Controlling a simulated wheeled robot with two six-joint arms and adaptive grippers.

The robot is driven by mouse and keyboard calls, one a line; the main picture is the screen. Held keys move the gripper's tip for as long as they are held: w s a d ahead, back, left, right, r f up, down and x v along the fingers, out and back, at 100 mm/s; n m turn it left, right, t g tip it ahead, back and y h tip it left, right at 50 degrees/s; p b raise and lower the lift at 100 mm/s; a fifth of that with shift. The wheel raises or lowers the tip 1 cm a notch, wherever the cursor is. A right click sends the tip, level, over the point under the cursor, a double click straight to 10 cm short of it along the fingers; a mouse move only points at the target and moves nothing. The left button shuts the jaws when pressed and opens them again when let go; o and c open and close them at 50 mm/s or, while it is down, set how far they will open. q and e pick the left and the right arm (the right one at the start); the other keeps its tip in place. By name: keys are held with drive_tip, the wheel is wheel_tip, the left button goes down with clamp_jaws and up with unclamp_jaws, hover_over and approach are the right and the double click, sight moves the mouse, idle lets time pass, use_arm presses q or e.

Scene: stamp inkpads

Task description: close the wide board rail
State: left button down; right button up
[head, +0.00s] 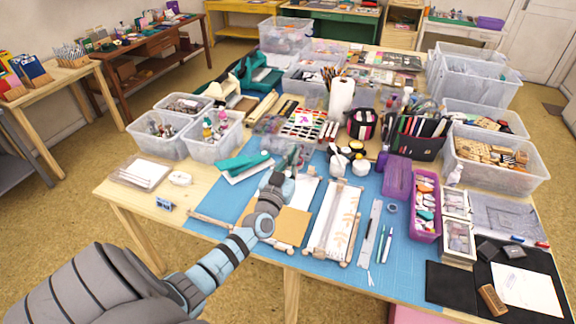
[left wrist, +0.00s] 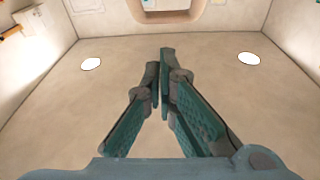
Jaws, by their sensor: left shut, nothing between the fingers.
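A board with a brown sheet (head: 291,226) lies on the blue mat, partly hidden by my left arm. A pale wooden rail (head: 211,222) runs along its near left side. To its right is a narrower board with a leaf-patterned white sheet (head: 335,215) and wooden rail parts (head: 323,254) at its near edge. I cannot tell for sure which rail is the wide board's. My left gripper (head: 292,157) is above the brown-sheeted board's far end. In the left wrist view its teal fingers (left wrist: 160,80) meet at the tips, empty, against the ceiling. My right gripper is not in view.
A steel ruler (head: 369,230) and pens lie right of the boards. A purple tray (head: 425,205) and clear bins (head: 212,145) crowd the sides. The mat's front is mostly clear.

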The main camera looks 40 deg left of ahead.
use_arm(q)
drive_tip(key=f, duration=0.1)
drive_tip(key=s+f+b, duration=0.1)
drive_tip(key=shift+d+f, duration=0.15)
drive_tip(key=shift+f, duration=0.15)
drive_tip(key=shift+s+f, duration=0.1)
drive_tip(key=shift+s, duration=0.1)
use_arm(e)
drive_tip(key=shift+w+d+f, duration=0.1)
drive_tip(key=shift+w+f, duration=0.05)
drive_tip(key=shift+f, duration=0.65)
